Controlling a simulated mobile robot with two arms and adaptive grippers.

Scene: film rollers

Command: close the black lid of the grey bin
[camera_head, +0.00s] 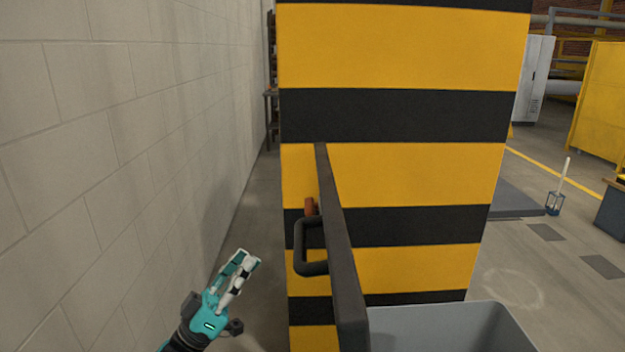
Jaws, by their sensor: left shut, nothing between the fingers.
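The grey bin (505,325) stands at the bottom of the view, right of centre, and only its upper part shows. Its black lid (341,250) stands open, upright and seen nearly edge-on, at the bin's left side. A black handle (303,255) sticks out from the left face of the lid. My left gripper (248,260), teal and grey, is shut and empty. It is to the left of the lid and handle, apart from them in the picture. My right gripper is not in view.
A pillar with yellow and black stripes (400,45) stands right behind the lid and bin. A pale block wall (130,130) runs along the left. A narrow strip of floor lies between wall and pillar. Open floor (520,285) lies to the right.

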